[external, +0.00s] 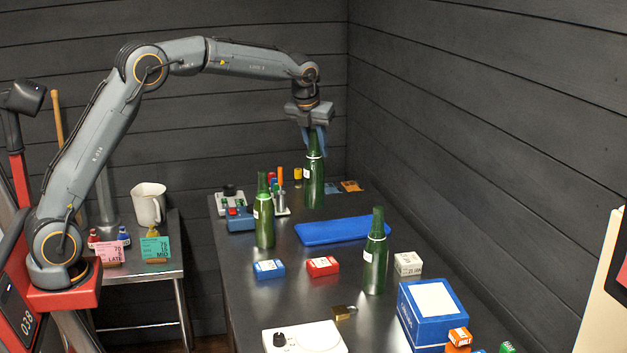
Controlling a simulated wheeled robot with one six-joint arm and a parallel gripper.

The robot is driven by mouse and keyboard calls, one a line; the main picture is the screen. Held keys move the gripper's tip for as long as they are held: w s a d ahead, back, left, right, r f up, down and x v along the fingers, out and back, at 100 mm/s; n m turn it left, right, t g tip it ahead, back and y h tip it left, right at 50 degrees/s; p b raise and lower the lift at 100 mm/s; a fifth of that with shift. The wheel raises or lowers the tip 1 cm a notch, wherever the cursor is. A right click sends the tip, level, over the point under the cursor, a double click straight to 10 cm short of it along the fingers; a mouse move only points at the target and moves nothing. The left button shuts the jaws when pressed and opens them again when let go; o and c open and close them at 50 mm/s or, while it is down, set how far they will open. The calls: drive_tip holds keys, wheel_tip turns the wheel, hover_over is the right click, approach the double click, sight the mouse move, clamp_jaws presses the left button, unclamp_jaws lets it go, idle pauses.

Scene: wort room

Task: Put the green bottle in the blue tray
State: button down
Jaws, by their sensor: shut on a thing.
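My gripper (315,135) points down at the far end of the dark table and is shut on the neck of a green bottle (314,182). That bottle is upright. I cannot tell whether its base touches the table. The blue tray (345,231) lies flat on the table, nearer the camera than the held bottle and a little to its right, and looks empty. A second green bottle (264,222) stands left of the tray. A third green bottle (376,262) stands in front of the tray's right end.
Coloured markers in a holder (281,203) and a blue device (240,219) stand left of the held bottle. A blue small box (269,269), a red small box (322,266) and a white scale (304,338) lie nearer. A large blue box (436,313) stands at right.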

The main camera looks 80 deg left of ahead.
sight(317, 176)
wheel_tip(317, 176, down, 9)
drive_tip(key=shift+f+p, duration=0.1)
drive_tip(key=shift+p, duration=0.85)
drive_tip(key=shift+f, duration=0.15)
drive_tip(key=c, duration=1.5)
unclamp_jaws()
